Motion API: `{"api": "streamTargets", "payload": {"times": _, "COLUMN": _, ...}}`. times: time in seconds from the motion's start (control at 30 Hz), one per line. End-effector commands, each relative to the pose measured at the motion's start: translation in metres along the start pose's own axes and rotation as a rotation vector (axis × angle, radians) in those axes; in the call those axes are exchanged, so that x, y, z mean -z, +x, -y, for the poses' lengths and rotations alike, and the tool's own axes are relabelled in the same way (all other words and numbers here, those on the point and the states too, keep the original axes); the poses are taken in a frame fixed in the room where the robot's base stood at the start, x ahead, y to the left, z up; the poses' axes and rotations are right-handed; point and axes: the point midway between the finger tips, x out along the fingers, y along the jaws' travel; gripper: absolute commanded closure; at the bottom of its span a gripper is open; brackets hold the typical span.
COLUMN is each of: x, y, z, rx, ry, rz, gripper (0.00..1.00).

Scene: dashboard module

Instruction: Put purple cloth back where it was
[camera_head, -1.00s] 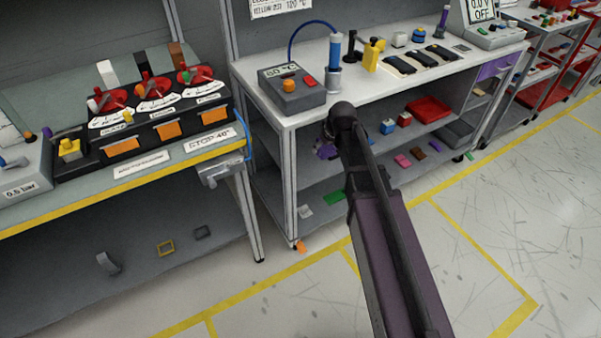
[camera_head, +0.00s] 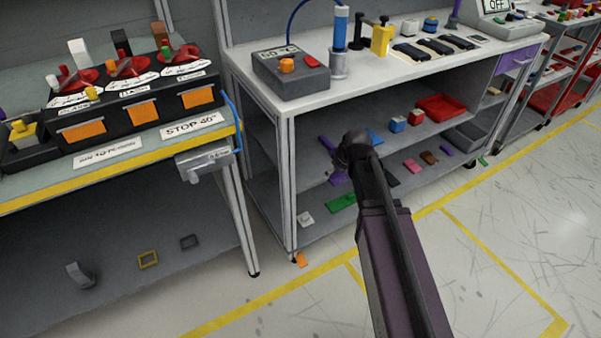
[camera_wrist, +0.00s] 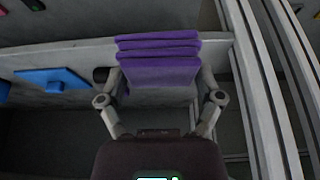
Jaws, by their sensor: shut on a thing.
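The folded purple cloth (camera_wrist: 160,70) is between the two fingers of my gripper (camera_wrist: 161,82) in the wrist view. The fingers are shut on its sides, and its layered folds face the camera. In the head view my gripper (camera_head: 340,170) is at the open front of the white-topped bench, at the height of its shelves. A bit of purple (camera_head: 338,178) shows there, mostly hidden by my arm. In the wrist view the cloth overlaps a pale shelf edge (camera_wrist: 225,45); I cannot tell whether it touches the shelf.
A blue flat piece (camera_wrist: 52,80) lies left of the cloth. Bench rails (camera_wrist: 255,90) run close on the right. The lower shelves hold a green piece (camera_head: 342,203), a pink block (camera_head: 412,166) and a red tray (camera_head: 441,107). A grey control box (camera_head: 291,77) stands on top.

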Motion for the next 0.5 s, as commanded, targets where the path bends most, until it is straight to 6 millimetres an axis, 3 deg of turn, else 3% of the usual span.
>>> {"api": "streamTargets", "payload": {"times": 0.5, "x": -0.0035, "y": 0.0069, "z": 0.0040, "rx": 0.003, "ry": -0.006, "rz": 0.000, "gripper": 0.54}}
